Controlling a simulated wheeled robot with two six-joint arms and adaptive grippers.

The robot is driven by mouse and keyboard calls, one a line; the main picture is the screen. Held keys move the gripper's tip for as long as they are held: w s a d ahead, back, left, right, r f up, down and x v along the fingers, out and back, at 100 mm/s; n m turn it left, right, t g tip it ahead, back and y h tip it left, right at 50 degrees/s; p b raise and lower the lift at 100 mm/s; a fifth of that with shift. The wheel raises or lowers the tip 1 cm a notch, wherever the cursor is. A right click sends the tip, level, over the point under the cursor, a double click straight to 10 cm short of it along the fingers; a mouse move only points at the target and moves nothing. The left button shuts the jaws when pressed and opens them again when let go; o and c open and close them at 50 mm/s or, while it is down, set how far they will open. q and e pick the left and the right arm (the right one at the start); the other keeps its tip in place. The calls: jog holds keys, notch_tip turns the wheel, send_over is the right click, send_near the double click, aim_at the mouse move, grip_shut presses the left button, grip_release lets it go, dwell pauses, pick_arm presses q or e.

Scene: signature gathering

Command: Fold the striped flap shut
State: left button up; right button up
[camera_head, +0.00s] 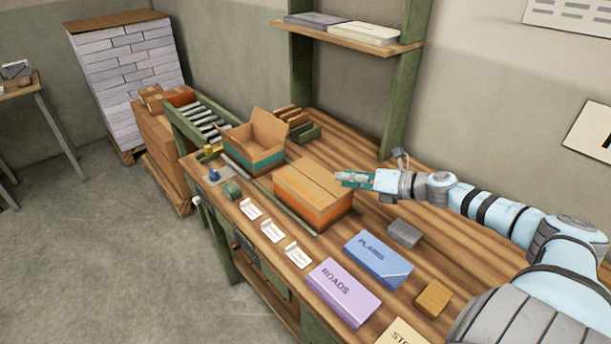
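A cardboard box with an orange band (318,210) sits on the wooden workbench, its top flaps (312,184) lying about flat. Behind it to the left, a second cardboard box with a teal band (258,160) stands open with flaps raised. I cannot make out stripes on any flap at this size. My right gripper (343,180) reaches in from the right, with its fingertips at the right edge of the orange-banded box's top. I cannot tell whether it touches the box, or whether its fingers are apart. My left gripper is out of view.
A blue PLAINS block (378,260), a purple ROADS block (343,292), a grey block (404,234) and a small wooden block (433,299) lie in front. White cards (272,231) line the bench's front edge. A green shelf post (405,80) rises behind my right arm.

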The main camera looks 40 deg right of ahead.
aim_at(308, 186)
jog(key=b+x, duration=0.1)
jog(key=x, duration=1.1)
jog(key=shift+w+f, duration=0.1)
jog(key=shift+f, duration=0.05)
jog(key=shift+w+a, duration=0.1)
jog(key=shift+a, duration=0.05)
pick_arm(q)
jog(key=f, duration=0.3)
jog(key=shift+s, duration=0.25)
pick_arm(e)
grip_shut()
grip_release()
